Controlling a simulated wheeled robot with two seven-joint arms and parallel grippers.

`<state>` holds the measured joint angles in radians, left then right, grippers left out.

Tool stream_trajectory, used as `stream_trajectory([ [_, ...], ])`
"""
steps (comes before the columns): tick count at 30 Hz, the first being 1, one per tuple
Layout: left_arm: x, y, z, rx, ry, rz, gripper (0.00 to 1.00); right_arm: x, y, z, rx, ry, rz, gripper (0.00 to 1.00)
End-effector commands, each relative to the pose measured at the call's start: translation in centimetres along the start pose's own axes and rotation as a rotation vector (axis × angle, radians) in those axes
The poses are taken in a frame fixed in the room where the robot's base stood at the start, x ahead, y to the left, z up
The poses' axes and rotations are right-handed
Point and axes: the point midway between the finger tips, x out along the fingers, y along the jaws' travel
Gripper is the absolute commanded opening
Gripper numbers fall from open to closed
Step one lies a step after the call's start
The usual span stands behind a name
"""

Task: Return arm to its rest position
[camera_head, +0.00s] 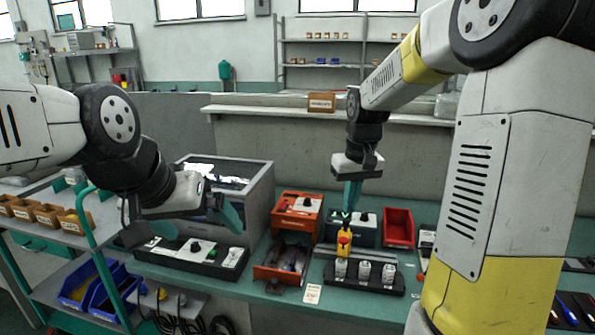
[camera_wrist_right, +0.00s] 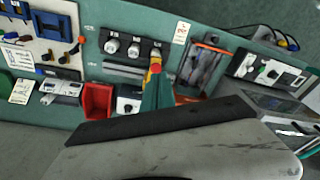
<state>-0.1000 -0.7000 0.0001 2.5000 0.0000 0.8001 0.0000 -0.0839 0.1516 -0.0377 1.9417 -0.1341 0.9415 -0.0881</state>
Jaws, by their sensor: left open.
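My left gripper (camera_head: 228,214) is open, its teal fingers above the bench near the grey box and the black control strip. No object shows between its fingers. My right gripper (camera_head: 351,200) points down over the bench, its teal fingers close together; in the right wrist view the fingers (camera_wrist_right: 157,95) overlap. A yellow piece with a red button (camera_head: 344,241) stands just below them, beside the black block with white knobs (camera_head: 362,283). The yellow piece also shows in the right wrist view (camera_wrist_right: 155,66) at the fingertips. Whether the fingers touch or hold it is unclear.
A grey open box (camera_head: 258,192) and black control strip (camera_head: 186,262) stand at the left. An orange tray (camera_head: 270,273), orange unit (camera_head: 298,208) and red bin (camera_head: 398,228) crowd the bench. A cart with small bins (camera_head: 45,215) stands far left.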

Motion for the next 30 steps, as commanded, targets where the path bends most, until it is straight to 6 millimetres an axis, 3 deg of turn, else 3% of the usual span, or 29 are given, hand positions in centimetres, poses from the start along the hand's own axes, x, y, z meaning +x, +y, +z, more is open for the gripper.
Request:
stream_trajectory([
  [1, 0.0, 0.0, 0.0, 0.000, 0.000, 0.000, 1.00, -2.0, -0.4, 1.4, 0.011, 0.044, -0.005, 0.00],
  [6, 0.0, 0.0, 0.0, 0.000, 0.000, 0.000, 1.00, -6.3, -2.0, 6.3, 0.052, 0.165, -0.031, 0.00],
  [12, 0.0, 0.0, 0.0, 0.000, 0.000, 0.000, 1.00, -9.2, -4.0, 12.2, 0.096, 0.306, -0.062, 0.00],
  [16, 0.0, 0.0, 0.0, 0.000, 0.000, 0.000, 1.00, -9.8, -5.1, 15.3, 0.117, 0.379, -0.077, 0.00],
  [21, 0.0, 0.0, 0.0, 0.000, 0.000, 0.000, 1.00, -9.9, -5.8, 17.5, 0.134, 0.432, -0.090, 0.00],
  [30, 0.0, 0.0, 0.0, 0.000, 0.000, 0.000, 1.00, -9.8, -6.0, 17.9, 0.139, 0.443, -0.093, 0.00],
])
